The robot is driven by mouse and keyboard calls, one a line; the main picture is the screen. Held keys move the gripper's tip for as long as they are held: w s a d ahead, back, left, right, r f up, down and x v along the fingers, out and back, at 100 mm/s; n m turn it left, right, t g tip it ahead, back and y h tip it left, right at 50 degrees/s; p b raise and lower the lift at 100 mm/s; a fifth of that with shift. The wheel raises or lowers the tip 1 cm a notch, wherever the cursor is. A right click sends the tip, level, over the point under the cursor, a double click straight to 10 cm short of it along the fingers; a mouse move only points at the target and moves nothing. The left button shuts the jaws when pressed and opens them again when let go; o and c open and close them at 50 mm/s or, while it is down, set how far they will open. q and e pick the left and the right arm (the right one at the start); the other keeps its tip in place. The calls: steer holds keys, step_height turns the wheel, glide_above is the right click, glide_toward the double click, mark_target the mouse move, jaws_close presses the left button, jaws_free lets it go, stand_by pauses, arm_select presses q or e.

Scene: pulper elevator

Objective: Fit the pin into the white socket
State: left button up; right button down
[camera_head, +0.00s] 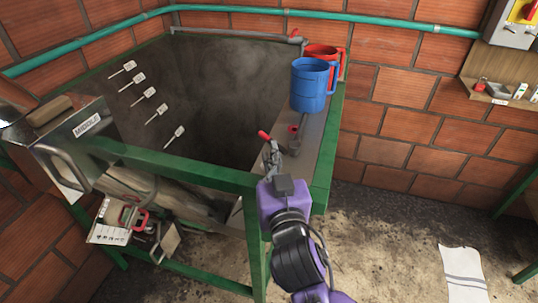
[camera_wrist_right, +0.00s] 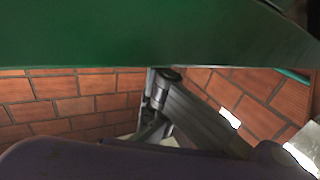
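My right gripper (camera_head: 272,158) is beside the green frame, near the ledge at the pit's right side. A small red-tipped piece (camera_head: 264,135) shows at its fingers; I cannot tell whether it is the pin or whether the fingers hold it. In the right wrist view a grey finger linkage (camera_wrist_right: 165,105) shows under a green beam (camera_wrist_right: 130,38), and the fingertips are hidden. I cannot make out the white socket with certainty. Several white tags on thin stems (camera_head: 150,93) show along the pit's dark wall. My left gripper is out of view.
A blue mug (camera_head: 311,86) and a red mug (camera_head: 334,54) stand on the ledge (camera_head: 312,140). A green rail (camera_head: 180,166) crosses close to my right arm. A metal box (camera_head: 88,122) is at left. White paper (camera_head: 463,275) lies on the otherwise mostly clear floor.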

steer(key=shift+s+d, duration=0.1)
steer(key=shift+d, duration=0.1)
steer(key=shift+f, duration=0.65)
steer(key=c, duration=2)
jaws_free()
steer(key=shift+s+d, duration=0.1)
steer(key=shift+s, duration=0.05)
steer(key=shift+o, duration=1.2)
steer(key=shift+f, duration=0.1)
